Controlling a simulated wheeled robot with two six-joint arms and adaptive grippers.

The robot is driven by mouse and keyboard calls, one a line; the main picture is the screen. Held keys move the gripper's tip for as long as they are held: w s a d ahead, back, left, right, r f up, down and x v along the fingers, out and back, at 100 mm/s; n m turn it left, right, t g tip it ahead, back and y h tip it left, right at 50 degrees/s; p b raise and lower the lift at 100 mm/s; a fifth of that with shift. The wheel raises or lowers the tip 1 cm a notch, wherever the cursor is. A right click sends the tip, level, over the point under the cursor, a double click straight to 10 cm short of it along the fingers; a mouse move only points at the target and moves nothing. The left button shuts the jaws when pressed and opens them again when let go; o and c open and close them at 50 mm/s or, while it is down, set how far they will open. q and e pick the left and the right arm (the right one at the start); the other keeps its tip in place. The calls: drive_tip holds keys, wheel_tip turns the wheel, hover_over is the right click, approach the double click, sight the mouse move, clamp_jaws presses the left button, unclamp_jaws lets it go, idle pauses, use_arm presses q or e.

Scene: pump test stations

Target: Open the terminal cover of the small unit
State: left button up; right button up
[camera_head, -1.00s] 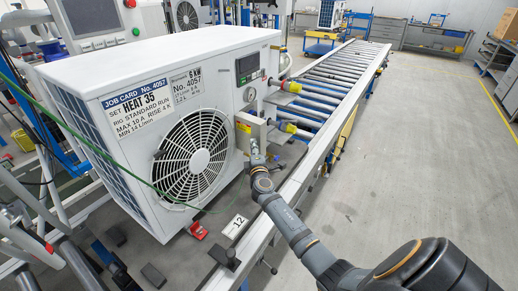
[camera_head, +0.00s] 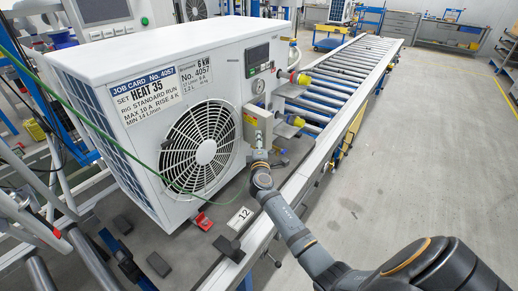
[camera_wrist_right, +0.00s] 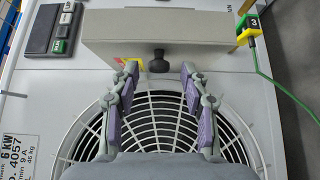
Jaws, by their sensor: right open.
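The white unit (camera_head: 90,60) stands on the bench, with a fan grille and labels reading 6 kW and No. 4057. Its terminal cover looks to be the grey box (camera_head: 251,124) on the fan side, beside the grille. In the right wrist view the box (camera_wrist_right: 157,27) is closed and has a black knob (camera_wrist_right: 159,62) on its near edge. My right gripper (camera_wrist_right: 160,70) is open, with its fingertips on either side of the knob, apart from it. In the head view the right gripper (camera_head: 258,156) is just below the box. My left gripper is out of view.
Pipe fittings (camera_head: 297,121) stick out beside the box. A roller conveyor (camera_head: 340,75) runs behind. The floor at right is clear.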

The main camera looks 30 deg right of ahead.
drive_tip(key=v, duration=1.1)
drive_tip(key=shift+r, duration=0.1)
